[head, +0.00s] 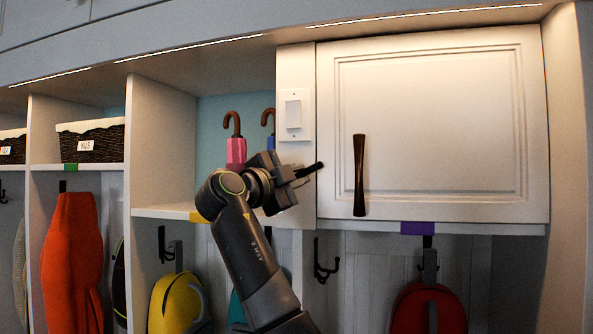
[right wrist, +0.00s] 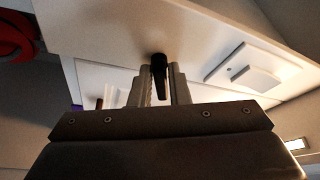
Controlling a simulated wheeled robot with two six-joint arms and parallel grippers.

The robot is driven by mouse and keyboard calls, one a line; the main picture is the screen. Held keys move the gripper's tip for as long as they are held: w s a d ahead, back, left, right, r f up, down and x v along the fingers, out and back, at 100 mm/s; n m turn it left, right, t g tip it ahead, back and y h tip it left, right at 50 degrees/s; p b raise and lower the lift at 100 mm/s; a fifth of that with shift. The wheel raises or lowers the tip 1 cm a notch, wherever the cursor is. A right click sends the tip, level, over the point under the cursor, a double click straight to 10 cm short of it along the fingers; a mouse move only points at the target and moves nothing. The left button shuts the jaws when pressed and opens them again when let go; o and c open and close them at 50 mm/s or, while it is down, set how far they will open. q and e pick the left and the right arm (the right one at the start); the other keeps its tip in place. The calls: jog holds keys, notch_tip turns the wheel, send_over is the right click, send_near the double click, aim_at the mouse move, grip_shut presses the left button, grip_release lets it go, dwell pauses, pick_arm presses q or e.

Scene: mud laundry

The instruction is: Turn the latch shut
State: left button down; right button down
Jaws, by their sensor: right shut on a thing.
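The latch (head: 313,168) is a small dark lever on the white panel at the left edge of the cabinet door (head: 440,110). It lies nearly level, its right end tilted slightly up and reaching the door's edge. My right gripper (head: 298,175) is shut on the latch from the left, hiding its left part. In the right wrist view the dark latch (right wrist: 158,64) sits between the two grey fingers of my right gripper (right wrist: 160,80). The door looks closed and has a long dark upright handle (head: 359,175). My left gripper is not in view.
A white switch plate (head: 293,113) is just above my right gripper. A pink umbrella (head: 236,150) stands in the cubby to the left. Hooks, a yellow bag (head: 176,303) and a red bag (head: 428,310) hang below. The space before the door is clear.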

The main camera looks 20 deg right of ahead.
jog(key=m, duration=0.2)
jog(key=shift+r+m+g+p, duration=0.15)
jog(key=shift+m+g+p, duration=0.15)
jog(key=shift+g+p, duration=0.1)
jog(key=shift+m+g+y, duration=0.4)
jog(key=shift+m+y, duration=0.2)
jog(key=shift+m, duration=0.6)
jog(key=c, duration=1.4)
grip_release()
jog(key=shift+c, duration=0.2)
